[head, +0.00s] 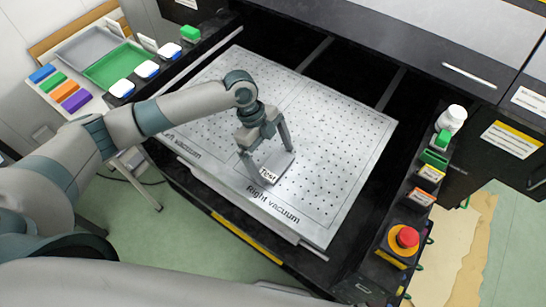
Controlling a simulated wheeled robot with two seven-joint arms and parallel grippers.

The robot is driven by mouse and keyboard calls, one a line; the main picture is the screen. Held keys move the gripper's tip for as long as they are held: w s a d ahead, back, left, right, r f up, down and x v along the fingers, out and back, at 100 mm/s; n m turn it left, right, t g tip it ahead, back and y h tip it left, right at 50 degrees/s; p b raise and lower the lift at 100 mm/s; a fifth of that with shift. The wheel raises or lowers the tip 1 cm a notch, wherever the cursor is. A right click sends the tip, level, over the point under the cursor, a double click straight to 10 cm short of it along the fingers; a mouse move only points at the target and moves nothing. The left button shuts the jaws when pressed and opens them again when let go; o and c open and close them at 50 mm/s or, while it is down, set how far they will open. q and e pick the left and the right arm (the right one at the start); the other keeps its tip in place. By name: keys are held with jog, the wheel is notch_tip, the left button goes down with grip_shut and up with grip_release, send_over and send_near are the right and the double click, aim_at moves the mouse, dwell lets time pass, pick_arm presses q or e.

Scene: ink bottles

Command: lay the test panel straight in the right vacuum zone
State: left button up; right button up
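The test panel (280,167) is a small grey plate with a white "Test" label. It is on or just above the perforated metal bed, behind the "Right vacuum" lettering of the right vacuum zone (335,165). It looks turned relative to the bed's front edge. My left gripper (274,166) points down over the panel, with its two fingers spread at opposite sides of it. I cannot tell whether the fingers press on the panel or whether it touches the bed. My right gripper is not in view.
The left vacuum zone (215,110) is bare. A red emergency button (407,237), small labelled blocks and a white bottle (452,120) line the right rail. White-and-blue pieces (121,88) and a green tray (115,66) are at the left. The bed right of the panel is clear.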

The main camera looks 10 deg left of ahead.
pick_arm(q)
jog(key=shift+r, duration=0.2)
jog(key=shift+w+a+r+b, duration=0.25)
jog(key=shift+r+b, duration=0.15)
jog(key=shift+r, duration=0.2)
jog(key=b+v, duration=0.3)
jog(key=v, duration=0.7)
jog(key=shift+r, duration=0.25)
jog(key=shift+a, duration=0.15)
